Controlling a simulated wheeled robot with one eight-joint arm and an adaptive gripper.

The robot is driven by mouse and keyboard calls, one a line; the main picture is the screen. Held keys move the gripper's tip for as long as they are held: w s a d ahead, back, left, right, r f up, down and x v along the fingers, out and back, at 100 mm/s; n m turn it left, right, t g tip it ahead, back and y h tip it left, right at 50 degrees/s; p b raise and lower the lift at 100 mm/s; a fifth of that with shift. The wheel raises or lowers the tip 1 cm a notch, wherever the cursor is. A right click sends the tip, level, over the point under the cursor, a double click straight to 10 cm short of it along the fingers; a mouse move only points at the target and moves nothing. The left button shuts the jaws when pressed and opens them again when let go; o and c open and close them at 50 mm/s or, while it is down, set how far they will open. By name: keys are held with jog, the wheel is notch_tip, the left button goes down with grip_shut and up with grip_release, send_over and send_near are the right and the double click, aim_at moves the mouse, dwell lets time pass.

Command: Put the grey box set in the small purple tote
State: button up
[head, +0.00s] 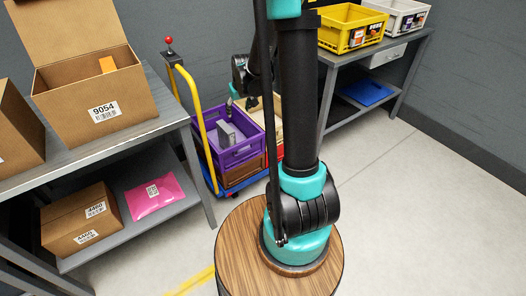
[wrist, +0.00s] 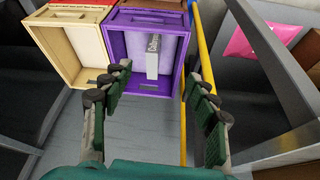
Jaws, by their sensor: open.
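The small purple tote (head: 243,153) stands on a cart in the head view, and it also shows in the wrist view (wrist: 140,89). The grey box set (head: 225,133) is inside the purple tote, standing on edge with its top near the rim; it shows in the wrist view (wrist: 153,58) too. My gripper (head: 242,98) is above the tote, partly hidden by my arm. In the wrist view my gripper (wrist: 158,84) is open, with nothing between its fingers. The fingers are apart from the grey box set.
A cream tote (wrist: 76,50) sits beside the purple one. The cart's yellow handle (head: 196,105) rises at its left. A shelf with an open carton (head: 97,95) and a pink parcel (head: 152,196) is left. A yellow bin (head: 351,27) is on the rear table. Floor at right is clear.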

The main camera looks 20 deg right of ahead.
jog(key=s+d+r+m, duration=0.1)
jog(key=s+d+m, duration=0.1)
jog(key=s, duration=2.5)
jog(key=shift+h, duration=0.3)
